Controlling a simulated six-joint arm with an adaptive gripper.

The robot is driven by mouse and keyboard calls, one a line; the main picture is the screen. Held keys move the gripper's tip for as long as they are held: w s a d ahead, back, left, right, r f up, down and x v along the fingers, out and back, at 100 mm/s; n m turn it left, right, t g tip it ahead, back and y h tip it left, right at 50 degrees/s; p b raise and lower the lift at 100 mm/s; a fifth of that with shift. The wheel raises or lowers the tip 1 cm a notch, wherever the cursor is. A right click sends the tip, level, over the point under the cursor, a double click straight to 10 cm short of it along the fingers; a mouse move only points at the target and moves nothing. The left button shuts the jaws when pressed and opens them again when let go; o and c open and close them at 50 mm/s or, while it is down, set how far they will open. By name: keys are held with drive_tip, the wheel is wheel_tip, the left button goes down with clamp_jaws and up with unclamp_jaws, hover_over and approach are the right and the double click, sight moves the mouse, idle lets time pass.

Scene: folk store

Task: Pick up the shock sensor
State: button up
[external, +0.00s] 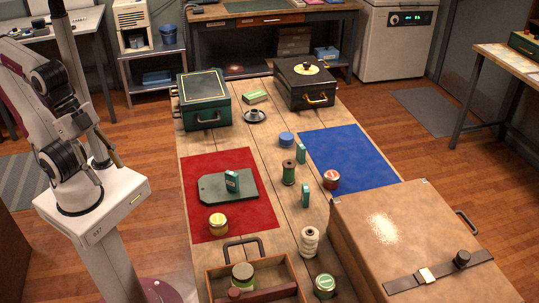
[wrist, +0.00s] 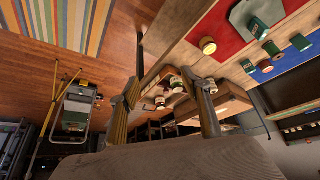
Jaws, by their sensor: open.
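No object is clearly marked as the shock sensor. The likeliest candidates are small teal boxes on the table. One teal box (external: 232,181) stands on a dark green board (external: 208,190) over the red mat. A second teal box (external: 300,153) and a third teal box (external: 305,195) stand upright near the blue mat. My gripper (wrist: 168,92) is open and empty in the wrist view, its fingers apart. It is away from the table's objects, at the left side. In the external view the fingers are hard to make out.
A green case (external: 204,100) and black case (external: 305,85) stand at the table's far end. A large tan case (external: 405,235) and an open wooden tray (external: 212,285) fill the near end. A green spool (external: 289,173), red tin (external: 331,180) and yellow jar (external: 218,224) stand between.

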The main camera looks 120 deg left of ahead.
drive_tip(key=shift+o, duration=0.5)
drive_tip(key=w+a+f+n+t+y, duration=0.1)
drive_tip(key=w+a+f, duration=0.1)
drive_tip(key=w+a, duration=0.5)
drive_tip(key=w+a+f+n+t+y, duration=0.1)
drive_tip(key=w+a, duration=0.2)
drive_tip(key=w, duration=0.8)
drive_tip(key=w+a+f+n+t+y, duration=0.1)
drive_tip(key=w+a+f+n, duration=0.1)
drive_tip(key=w+a, duration=0.55)
drive_tip(key=n+t+y, duration=0.2)
drive_tip(key=y, duration=0.2)
approach(305, 196)
drive_tip(key=w+d+r, duration=0.2)
drive_tip(key=shift+n+y, duration=0.5)
drive_tip(key=shift+n, duration=0.1)
drive_tip(key=a+f, duration=0.2)
drive_tip(key=s+a+f, duration=0.1)
drive_tip(key=a+f, duration=0.2)
drive_tip(key=shift+s+f, duration=0.15)
drive_tip(key=shift+s, duration=0.05)
